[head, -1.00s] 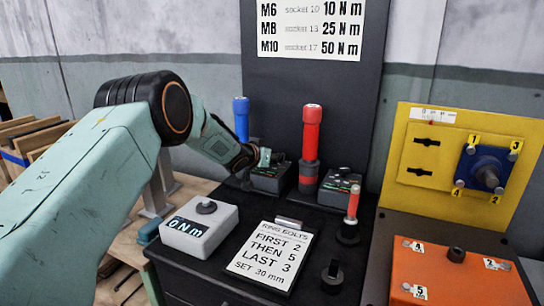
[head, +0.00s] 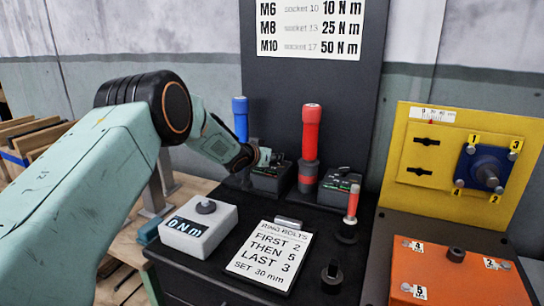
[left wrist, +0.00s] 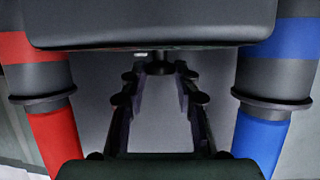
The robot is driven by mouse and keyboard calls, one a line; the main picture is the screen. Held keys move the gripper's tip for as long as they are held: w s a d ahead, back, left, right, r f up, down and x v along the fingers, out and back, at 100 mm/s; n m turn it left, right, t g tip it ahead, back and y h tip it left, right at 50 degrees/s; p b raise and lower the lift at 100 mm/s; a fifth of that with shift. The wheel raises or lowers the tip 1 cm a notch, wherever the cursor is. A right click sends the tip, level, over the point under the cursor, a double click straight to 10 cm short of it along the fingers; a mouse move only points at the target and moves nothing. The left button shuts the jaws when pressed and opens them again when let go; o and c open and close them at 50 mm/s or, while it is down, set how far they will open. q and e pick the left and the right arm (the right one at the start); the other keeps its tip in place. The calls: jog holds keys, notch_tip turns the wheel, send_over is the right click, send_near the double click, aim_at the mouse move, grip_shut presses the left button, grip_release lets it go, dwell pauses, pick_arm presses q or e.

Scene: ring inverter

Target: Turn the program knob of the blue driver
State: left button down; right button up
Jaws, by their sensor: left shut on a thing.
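The blue driver (head: 241,118) stands upright at the back left of the black bench; its blue body also shows at the right of the left wrist view (left wrist: 262,140). A dark box (head: 270,180) stands just right of it. My left gripper (head: 263,158) reaches the top of this box and is shut on the small dark program knob (left wrist: 160,68), which is mostly hidden by the fingers. The knob's pointer cannot be made out. My right gripper is not in view.
A red driver (head: 311,130) stands close to the right of the gripper, with a second dark box (head: 340,188) beyond. A grey torque display (head: 199,229) and an instruction card (head: 269,255) lie in front. A yellow panel (head: 400,190) stands at the right.

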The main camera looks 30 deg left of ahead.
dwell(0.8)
pick_arm(q)
jog(key=c, duration=1)
grip_release()
jog(key=shift+v, duration=6.05)
